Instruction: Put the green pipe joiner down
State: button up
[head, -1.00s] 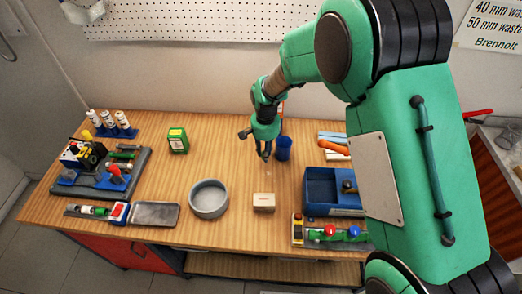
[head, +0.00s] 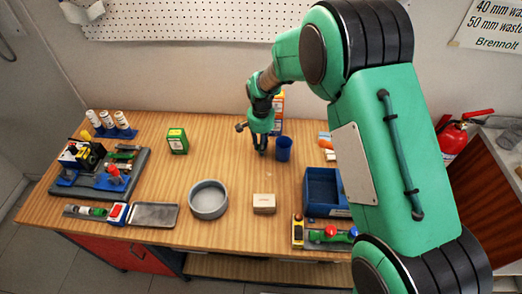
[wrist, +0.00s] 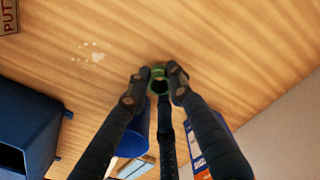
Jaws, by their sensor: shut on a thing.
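My gripper (head: 261,150) is low over the back middle of the wooden workbench, just left of a blue cup (head: 284,149). In the wrist view my gripper (wrist: 157,75) is shut on the green pipe joiner (wrist: 158,72), a small green ring-like piece with a dark opening. The joiner is close to the bench top (wrist: 215,45); I cannot tell whether it touches. In the head view I cannot make the joiner out at the fingertips. The cup also shows in the wrist view (wrist: 134,136), beside the fingers.
An orange-and-white box (head: 279,110) stands behind my gripper. A small cardboard box (head: 264,204), a grey round dish (head: 209,186) and a blue bin (head: 309,202) lie nearer the front. A green box (head: 177,141) stands left. Bench between it and my gripper is clear.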

jog(key=shift+f, duration=1.15)
jog(key=shift+f, duration=0.15)
jog(key=o, duration=0.7)
jog(key=shift+o, duration=0.2)
notch_tip(320, 180, up, 12)
jog(key=p, duration=0.1)
jog(key=shift+r+p, duration=0.2)
jog(key=shift+p, duration=0.15)
